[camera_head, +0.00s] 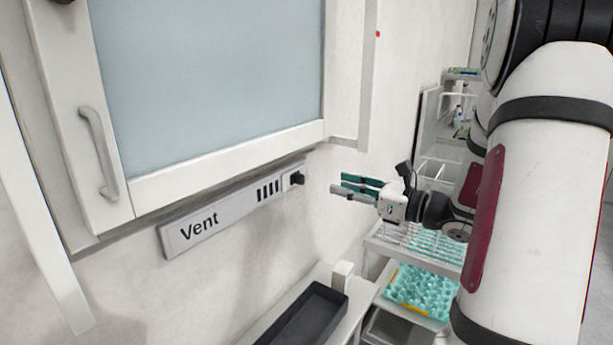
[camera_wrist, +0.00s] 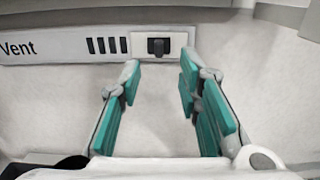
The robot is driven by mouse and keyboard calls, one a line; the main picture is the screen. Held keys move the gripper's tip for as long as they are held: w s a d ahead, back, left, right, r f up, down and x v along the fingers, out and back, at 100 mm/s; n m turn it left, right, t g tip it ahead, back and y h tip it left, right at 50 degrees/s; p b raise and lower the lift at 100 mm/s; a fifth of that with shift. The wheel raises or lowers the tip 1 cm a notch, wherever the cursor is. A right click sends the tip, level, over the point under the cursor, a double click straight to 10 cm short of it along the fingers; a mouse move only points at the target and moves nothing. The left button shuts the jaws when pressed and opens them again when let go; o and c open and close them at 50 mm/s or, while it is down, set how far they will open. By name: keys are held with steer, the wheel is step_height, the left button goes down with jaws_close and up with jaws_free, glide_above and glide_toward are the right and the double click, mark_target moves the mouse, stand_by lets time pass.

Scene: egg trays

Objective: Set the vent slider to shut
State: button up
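The vent panel (camera_head: 215,218) is a long grey strip labelled "Vent" below the cabinet, with several dark slots. The black vent slider knob (camera_head: 297,178) is at its right end, beside the slots; in the wrist view the knob (camera_wrist: 158,46) sits on a pale plate, right of the slots. My gripper (camera_head: 338,186) is to the right of the knob in the head view, apart from it. In the wrist view my gripper (camera_wrist: 158,75) has its teal-padded fingers spread and empty, with the knob beyond and between the fingertips.
A cabinet with a bluish window (camera_head: 210,75) and a handle (camera_head: 101,150) is above the panel. A dark tray (camera_head: 303,318) lies on a bench below, near a small white block (camera_head: 342,274). A teal egg tray (camera_head: 423,291) sits on a shelf to the right.

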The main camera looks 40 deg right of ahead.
mark_target(304, 176)
steer(key=x, duration=1)
steer(key=shift+w+a, duration=0.1)
steer(key=shift+w, duration=0.05)
jaws_close()
